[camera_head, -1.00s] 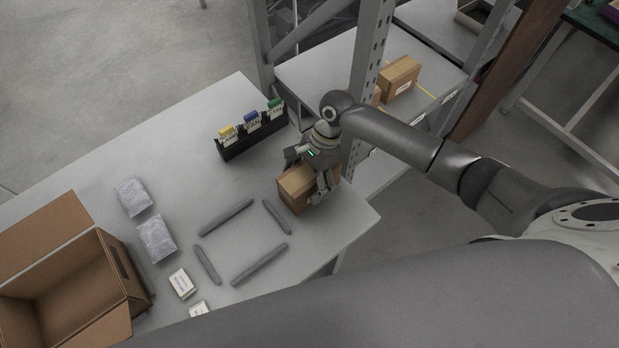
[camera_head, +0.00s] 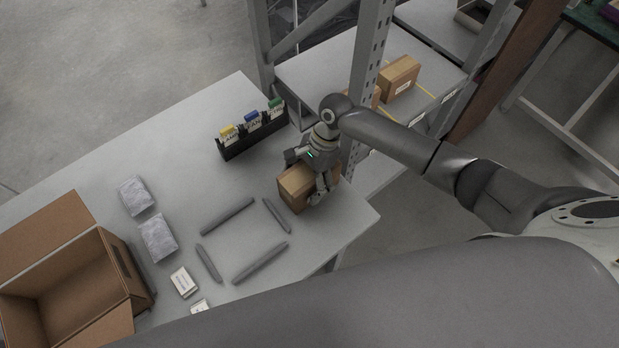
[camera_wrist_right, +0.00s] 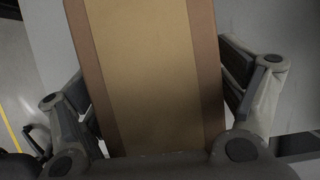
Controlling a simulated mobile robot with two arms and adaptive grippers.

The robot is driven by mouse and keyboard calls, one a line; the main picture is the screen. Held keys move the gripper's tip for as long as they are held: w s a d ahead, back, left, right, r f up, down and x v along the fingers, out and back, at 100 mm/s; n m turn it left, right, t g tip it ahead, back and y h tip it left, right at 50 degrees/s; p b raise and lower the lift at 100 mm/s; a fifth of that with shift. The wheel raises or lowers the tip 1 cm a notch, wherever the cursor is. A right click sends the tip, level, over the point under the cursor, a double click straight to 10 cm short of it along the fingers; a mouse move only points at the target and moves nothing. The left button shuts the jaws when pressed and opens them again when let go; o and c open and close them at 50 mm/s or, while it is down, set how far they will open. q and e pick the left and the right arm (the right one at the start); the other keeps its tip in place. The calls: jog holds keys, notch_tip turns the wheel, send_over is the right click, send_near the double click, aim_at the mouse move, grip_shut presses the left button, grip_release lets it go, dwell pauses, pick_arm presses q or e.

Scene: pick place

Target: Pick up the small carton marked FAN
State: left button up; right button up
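A small brown carton (camera_head: 295,188) stands at the right end of the grey table (camera_head: 190,180), partly covered by my right gripper (camera_head: 307,174). No FAN marking can be read on its visible sides. In the right wrist view the carton (camera_wrist_right: 150,70) fills the middle, with a paler band down its face. The right gripper's fingers (camera_wrist_right: 165,95) lie along its two sides and appear to touch it. The carton appears to rest on the table. My left gripper is not in view.
A black holder (camera_head: 255,138) with labelled cards stands behind. Grey bars (camera_head: 260,262) lie left of the carton. Grey packets (camera_head: 157,237), small white boxes (camera_head: 183,282) and an open box (camera_head: 70,285) are further left. A rack post (camera_head: 370,60) and shelf carton (camera_head: 399,78) stand behind right.

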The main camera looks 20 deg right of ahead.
jog(key=shift+s, duration=0.1)
jog(key=c, duration=0.7)
jog(key=shift+s+f, duration=0.1)
jog(key=shift+c, duration=0.5)
